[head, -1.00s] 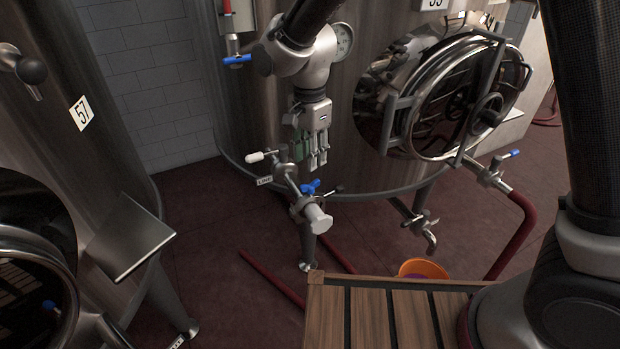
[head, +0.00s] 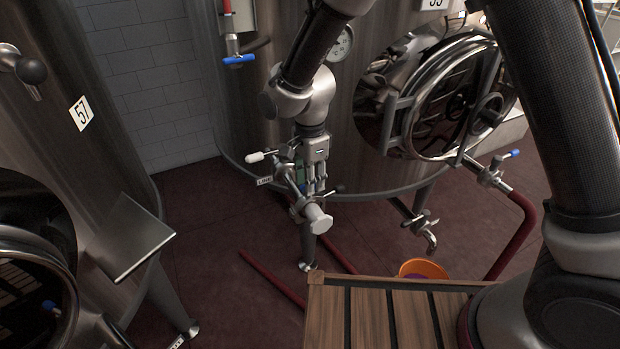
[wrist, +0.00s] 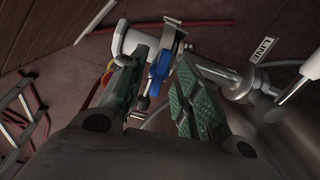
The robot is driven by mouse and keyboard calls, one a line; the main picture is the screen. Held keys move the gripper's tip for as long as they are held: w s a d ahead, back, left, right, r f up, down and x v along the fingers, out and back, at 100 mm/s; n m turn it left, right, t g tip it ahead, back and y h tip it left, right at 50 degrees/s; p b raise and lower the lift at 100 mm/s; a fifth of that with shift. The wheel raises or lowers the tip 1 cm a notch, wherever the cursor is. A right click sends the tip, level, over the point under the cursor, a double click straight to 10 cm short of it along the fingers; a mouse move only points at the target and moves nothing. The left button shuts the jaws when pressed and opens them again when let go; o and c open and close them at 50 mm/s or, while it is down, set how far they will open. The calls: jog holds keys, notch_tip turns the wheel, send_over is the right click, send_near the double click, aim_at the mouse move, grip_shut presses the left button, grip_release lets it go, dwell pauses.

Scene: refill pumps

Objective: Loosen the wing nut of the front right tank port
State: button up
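The tank port (head: 318,218) is a metal valve fitting with a capped end, low on the steel tank in the head view. It also shows in the wrist view (wrist: 135,40). Its blue wing nut (wrist: 160,70) shows between my fingers in the wrist view; in the head view my gripper hides it. My gripper (head: 312,186) points down over the port. In the wrist view my gripper (wrist: 160,88) is open, with green-padded fingers on both sides of the wing nut. I cannot tell whether either finger touches it.
A white-tipped handle (head: 262,156) and a "LINE" tag (head: 265,181) sit left of the port. A round tank door (head: 440,95), a blue-handled valve (head: 500,170) with red hose, and an orange bucket (head: 424,268) lie to the right. A wooden slatted platform (head: 345,320) is in front.

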grip_shut()
